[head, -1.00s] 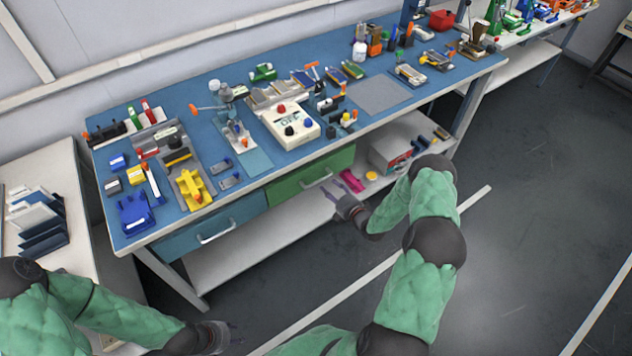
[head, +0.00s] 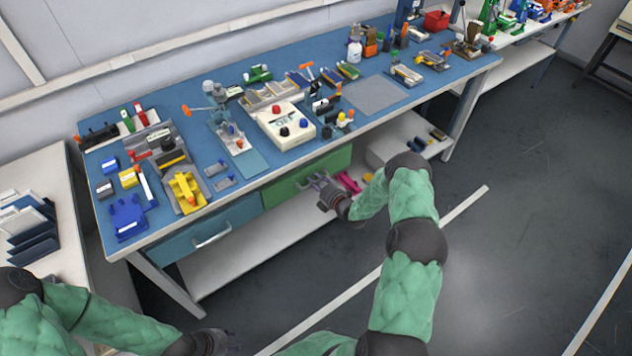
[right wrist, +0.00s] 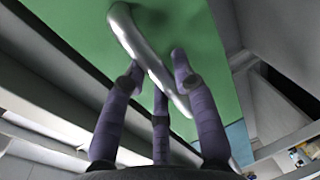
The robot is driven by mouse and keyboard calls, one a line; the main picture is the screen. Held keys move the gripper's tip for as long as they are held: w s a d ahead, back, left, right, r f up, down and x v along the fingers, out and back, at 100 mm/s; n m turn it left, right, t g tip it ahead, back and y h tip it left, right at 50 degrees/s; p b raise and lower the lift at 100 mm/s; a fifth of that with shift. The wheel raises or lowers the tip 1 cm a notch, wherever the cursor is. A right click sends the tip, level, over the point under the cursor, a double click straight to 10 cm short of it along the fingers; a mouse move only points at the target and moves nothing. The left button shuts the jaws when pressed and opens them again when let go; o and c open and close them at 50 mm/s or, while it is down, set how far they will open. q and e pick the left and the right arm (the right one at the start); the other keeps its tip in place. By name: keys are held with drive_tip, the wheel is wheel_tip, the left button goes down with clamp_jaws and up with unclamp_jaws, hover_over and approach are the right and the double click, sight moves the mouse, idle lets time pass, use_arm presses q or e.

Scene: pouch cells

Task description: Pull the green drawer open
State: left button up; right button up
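The green drawer (head: 285,189) is under the blue-topped bench and its front looks flush with the bench, shut. It fills much of the right wrist view (right wrist: 80,45). Its silver bar handle (right wrist: 137,40) runs diagonally there. My right gripper (head: 322,182) is at the drawer front. In the right wrist view its purple-grey fingers (right wrist: 157,68) are spread, with fingertips on both sides of the handle; the gripper looks open, and I cannot tell whether they touch the handle. My left gripper (head: 232,343) is low at the bottom of the head view, away from the bench; its fingers are too small to read.
A blue drawer (head: 190,240) with a handle is left of the green one. A white lower shelf (head: 245,246) below holds a grey box and pink items (head: 348,182). The bench top (head: 260,165) is crowded with tools. The floor in front is open.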

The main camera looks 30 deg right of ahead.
clamp_jaws()
drive_tip(key=shift+s, duration=0.15)
drive_tip(key=f+v, duration=0.2)
drive_tip(key=v, duration=1)
drive_tip(key=s+f+p+v, duration=0.1)
drive_tip(key=f+v, duration=0.2)
drive_tip(key=v, duration=0.9)
drive_tip(key=shift+s+d, duration=0.25)
drive_tip(key=o, duration=0.8)
unclamp_jaws()
drive_tip(key=shift+c, duration=0.2)
